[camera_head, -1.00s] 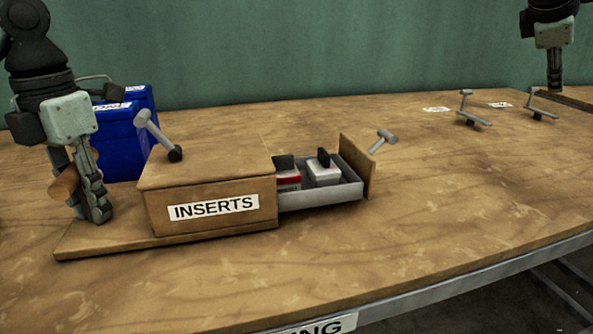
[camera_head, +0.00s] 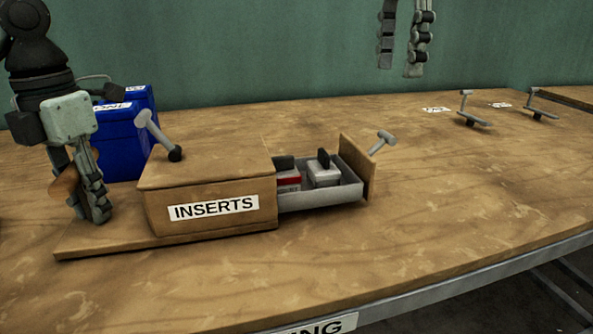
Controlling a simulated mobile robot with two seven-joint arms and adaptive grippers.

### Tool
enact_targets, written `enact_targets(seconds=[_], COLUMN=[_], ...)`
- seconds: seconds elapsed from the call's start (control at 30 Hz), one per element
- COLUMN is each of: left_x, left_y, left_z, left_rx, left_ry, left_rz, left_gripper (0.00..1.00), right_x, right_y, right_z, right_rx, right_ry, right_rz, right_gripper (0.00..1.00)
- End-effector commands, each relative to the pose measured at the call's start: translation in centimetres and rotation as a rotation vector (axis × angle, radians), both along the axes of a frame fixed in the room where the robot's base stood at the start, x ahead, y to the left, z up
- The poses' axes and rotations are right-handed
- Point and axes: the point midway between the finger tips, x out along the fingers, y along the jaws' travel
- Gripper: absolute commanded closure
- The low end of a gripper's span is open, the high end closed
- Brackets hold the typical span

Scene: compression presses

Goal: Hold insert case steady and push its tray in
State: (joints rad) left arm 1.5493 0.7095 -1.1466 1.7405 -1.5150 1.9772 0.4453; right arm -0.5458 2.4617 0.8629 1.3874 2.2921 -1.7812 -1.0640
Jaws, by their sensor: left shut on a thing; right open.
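The insert case (camera_head: 160,207) is a wooden box labelled INSERTS on a wooden base, with a grey lever on top. Its grey tray (camera_head: 322,197) sticks out to the right, with a wooden front panel (camera_head: 357,168) and a grey handle (camera_head: 382,142). White and red inserts with dark tabs lie in the tray. My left gripper (camera_head: 90,215) is at the case's left end, shut on a brown rounded handle (camera_head: 66,184), mostly hidden behind its fingers. My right gripper (camera_head: 402,66) is open and empty, high above the table behind the tray; only its fingers show.
Blue bins (camera_head: 122,140) stand behind the case on the left. Two grey levers (camera_head: 474,110) (camera_head: 541,106) and small labels sit at the back right. The table (camera_head: 450,195) right of the tray is clear up to its front edge.

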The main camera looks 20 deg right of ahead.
Motion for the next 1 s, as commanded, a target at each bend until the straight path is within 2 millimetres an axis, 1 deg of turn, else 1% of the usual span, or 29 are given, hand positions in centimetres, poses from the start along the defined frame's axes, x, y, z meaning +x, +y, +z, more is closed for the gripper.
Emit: enact_targets(seconds=[0.03, 0.17, 0.6, 0.7, 0.83, 1.0], left_x=[0.0, 0.1, 0.0, 0.0, 0.0, 0.0], left_y=[-0.1, -0.1, -0.1, -0.1, -0.1, 0.0], left_z=[0.3, 0.3, 0.2, 0.2, 0.2, 0.2], left_rx=[-0.006, -0.006, -0.004, -0.004, -0.004, -0.003], left_ry=[-0.004, -0.004, -0.003, -0.003, -0.002, -0.001], left_rz=[0.000, 0.000, -0.001, -0.001, 0.000, 0.000], left_gripper=[1.00, 1.00, 1.00, 1.00, 1.00, 1.00], right_x=[0.0, -0.1, -0.2, -0.3, -0.3, -0.3], right_y=[0.0, 0.0, 0.0, 0.0, 0.0, 0.0], right_z=[-0.4, -1.8, -8.4, -9.6, -10.8, -11.6], right_rx=[0.001, 0.001, 0.001, 0.000, 0.000, 0.001], right_ry=[0.003, 0.004, 0.003, 0.003, 0.002, 0.001], right_rz=[0.001, 0.002, -0.001, 0.001, -0.001, -0.001], right_gripper=[0.47, 0.47, 0.47, 0.47, 0.47, 0.47])
